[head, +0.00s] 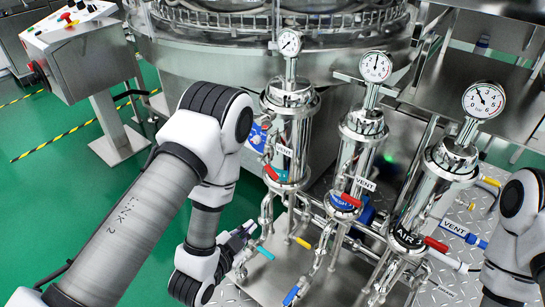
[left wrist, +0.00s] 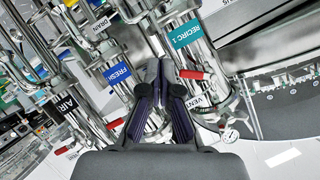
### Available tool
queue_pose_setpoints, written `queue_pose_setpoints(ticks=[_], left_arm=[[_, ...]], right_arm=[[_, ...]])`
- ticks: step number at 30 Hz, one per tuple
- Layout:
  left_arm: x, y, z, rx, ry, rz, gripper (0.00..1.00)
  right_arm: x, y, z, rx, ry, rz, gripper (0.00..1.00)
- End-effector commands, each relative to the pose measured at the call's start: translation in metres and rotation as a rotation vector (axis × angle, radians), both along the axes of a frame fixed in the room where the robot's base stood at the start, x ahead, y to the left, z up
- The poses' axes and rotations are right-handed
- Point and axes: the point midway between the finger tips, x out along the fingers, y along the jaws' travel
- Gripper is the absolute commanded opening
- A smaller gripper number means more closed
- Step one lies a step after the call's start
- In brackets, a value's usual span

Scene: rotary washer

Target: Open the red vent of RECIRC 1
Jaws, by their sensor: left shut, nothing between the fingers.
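RECIRC 1 is the leftmost steel filter housing (head: 292,100) in the head view, with a gauge on top and a teal band. Its red vent lever (head: 271,173) sticks out to the left beside that band. In the left wrist view the teal RECIRC 1 label (left wrist: 188,33) and the red vent lever (left wrist: 192,74) show just right of my fingertips, with a VENT tag (left wrist: 197,99) below. My left gripper (head: 248,229) is shut and empty, below and left of the lever. It also shows in the left wrist view (left wrist: 160,64). My right gripper is out of view.
The FRESH housing (head: 362,128) and AIR housing (head: 452,158) stand to the right, each with a red lever. Pipes with teal, yellow and blue handles run below. A control box (head: 85,62) stands at upper left. Green floor (head: 60,190) is open at left.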

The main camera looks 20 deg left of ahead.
Motion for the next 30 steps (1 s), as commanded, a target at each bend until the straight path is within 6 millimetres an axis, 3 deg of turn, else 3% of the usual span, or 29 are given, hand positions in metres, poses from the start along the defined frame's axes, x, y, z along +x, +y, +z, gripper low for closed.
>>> queue_pose_setpoints(ticks=[1,3,7,14,26,30], left_arm=[[0.010,-0.009,0.065,0.008,-0.082,-0.031,0.00],[0.016,-0.018,0.101,0.011,-0.130,-0.058,0.00],[0.023,-0.025,0.128,0.018,-0.161,-0.077,0.00],[0.042,-0.029,0.122,0.017,-0.170,-0.079,0.00],[0.124,-0.046,0.104,0.015,-0.169,-0.076,0.00],[0.126,-0.029,0.081,0.014,-0.163,-0.073,0.00]], right_arm=[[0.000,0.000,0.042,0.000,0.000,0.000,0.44],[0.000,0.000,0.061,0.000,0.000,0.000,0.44],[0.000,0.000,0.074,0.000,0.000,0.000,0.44],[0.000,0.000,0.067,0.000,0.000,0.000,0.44],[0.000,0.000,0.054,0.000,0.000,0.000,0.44],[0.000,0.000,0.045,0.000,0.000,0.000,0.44]])
